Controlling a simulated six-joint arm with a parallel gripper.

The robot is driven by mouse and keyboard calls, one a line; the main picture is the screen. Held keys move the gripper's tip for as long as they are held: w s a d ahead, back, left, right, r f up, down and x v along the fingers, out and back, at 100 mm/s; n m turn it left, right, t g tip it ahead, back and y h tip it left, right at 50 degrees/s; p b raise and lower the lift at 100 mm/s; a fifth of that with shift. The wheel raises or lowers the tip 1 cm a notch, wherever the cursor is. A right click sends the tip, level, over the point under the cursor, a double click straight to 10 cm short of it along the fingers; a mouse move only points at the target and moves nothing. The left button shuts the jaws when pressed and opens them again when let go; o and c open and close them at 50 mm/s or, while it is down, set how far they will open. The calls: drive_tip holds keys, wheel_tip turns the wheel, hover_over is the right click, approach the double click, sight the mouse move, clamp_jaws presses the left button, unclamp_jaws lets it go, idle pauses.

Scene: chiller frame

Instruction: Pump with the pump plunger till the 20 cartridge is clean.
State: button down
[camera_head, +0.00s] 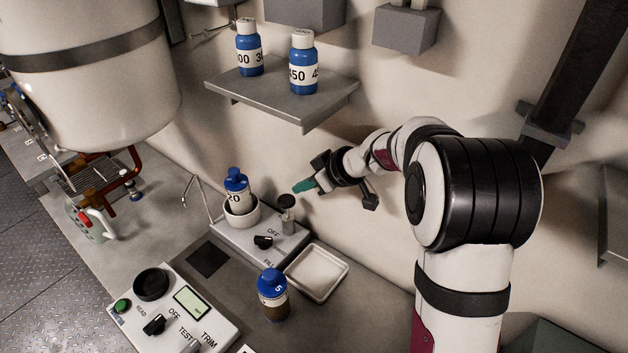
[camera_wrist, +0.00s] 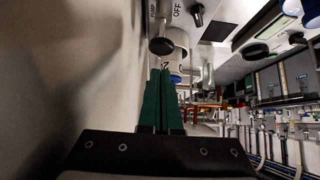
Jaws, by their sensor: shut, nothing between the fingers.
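The 20 cartridge (camera_head: 236,184), blue with a white label, stands upright in a white cup (camera_head: 242,214) on the grey pump unit (camera_head: 236,240). Its lower part is hidden by the cup, so I cannot tell how clean it is. The pump plunger (camera_head: 287,203), a dark round knob on a short metal stem, stands at the unit's back right; it also shows in the wrist view (camera_wrist: 161,46). My gripper (camera_head: 300,187) has green fingers closed together and empty, just above and right of the knob, seemingly apart from it. The fingers (camera_wrist: 161,72) point toward the plunger in the wrist view.
A black selector knob (camera_head: 263,242) sits on the pump unit's front. A white tray (camera_head: 316,272) lies right of it. A 5 cartridge (camera_head: 273,295) with a brown lower part stands in front. A control box (camera_head: 172,312) is front left. A wall shelf (camera_head: 283,90) holds two bottles.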

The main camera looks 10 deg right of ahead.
drive_tip(key=shift+v, duration=2.35)
drive_tip(key=shift+w+a, duration=0.1)
drive_tip(key=s+a+r+m+g+h, duration=0.1)
drive_tip(key=s+a+m+g, duration=0.15)
drive_tip(key=s, duration=0.65)
drive_tip(key=s+a+r+m+g, duration=0.15)
drive_tip(key=s+m, duration=0.25)
drive_tip(key=s, duration=0.6)
drive_tip(key=s+d+f+m+g+h, duration=0.1)
drive_tip(key=s+m, duration=0.3)
drive_tip(key=s, duration=0.4)
drive_tip(key=s+d+f+m+g+h, duration=0.1)
drive_tip(key=s+f+m+h, duration=0.1)
drive_tip(key=s, duration=0.7)
drive_tip(key=shift+d+f+m+g+h, duration=0.35)
drive_tip(key=shift+f+m, duration=0.25)
drive_tip(key=shift+m, duration=0.45)
drive_tip(key=c, duration=1.5)
unclamp_jaws()
drive_tip(key=shift+c, duration=0.2)
